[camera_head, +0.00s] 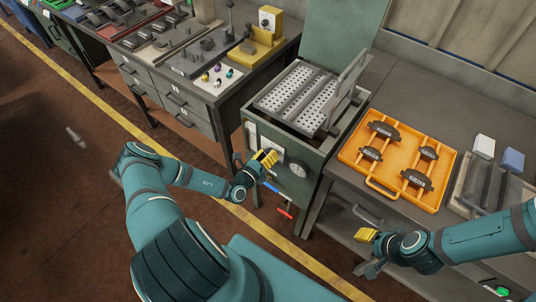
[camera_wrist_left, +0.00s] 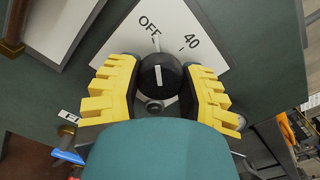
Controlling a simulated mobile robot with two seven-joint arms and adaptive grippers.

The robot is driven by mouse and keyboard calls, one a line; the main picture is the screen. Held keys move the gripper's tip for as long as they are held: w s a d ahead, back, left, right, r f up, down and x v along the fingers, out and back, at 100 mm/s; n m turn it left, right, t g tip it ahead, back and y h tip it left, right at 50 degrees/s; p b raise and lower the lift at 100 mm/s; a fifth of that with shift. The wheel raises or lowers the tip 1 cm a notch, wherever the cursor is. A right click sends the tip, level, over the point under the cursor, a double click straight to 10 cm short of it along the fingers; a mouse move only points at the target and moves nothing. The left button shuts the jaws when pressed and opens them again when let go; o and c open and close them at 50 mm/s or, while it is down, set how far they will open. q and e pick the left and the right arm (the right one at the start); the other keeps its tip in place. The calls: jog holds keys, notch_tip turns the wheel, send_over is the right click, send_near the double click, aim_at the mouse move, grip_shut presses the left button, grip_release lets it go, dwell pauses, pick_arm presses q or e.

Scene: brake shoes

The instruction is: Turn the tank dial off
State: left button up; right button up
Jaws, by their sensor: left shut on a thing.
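The tank (camera_head: 325,160) is a grey-green cabinet. My left gripper (camera_head: 265,158) is at its front face and hides the dial in the head view. In the left wrist view the black round tank dial (camera_wrist_left: 158,75) sits between the yellow fingers of my left gripper (camera_wrist_left: 156,85), which is shut on it. The dial's white line points up the picture, close to the tick under OFF on its white plate (camera_wrist_left: 118,62); 40 is printed to the right. My right gripper (camera_head: 367,236) is low in front of the right bench, apart from the tank; its finger gap is unclear.
A round gauge (camera_head: 298,169) is right of my left gripper, with a blue handle (camera_head: 270,187) and a red handle (camera_head: 285,214) below. A perforated rack (camera_head: 297,92) is at the tank's open top. An orange tray (camera_head: 350,152) with several brake shoes lies on the right bench.

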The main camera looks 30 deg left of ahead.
pick_arm(q)
jog(key=shift+n, duration=0.6)
jog(key=shift+d, duration=0.1)
jog(key=shift+f, duration=0.1)
jog(key=o, duration=1.2)
jog(key=s, duration=0.8)
jog(key=s+a, duration=0.1)
jog(key=s, duration=0.3)
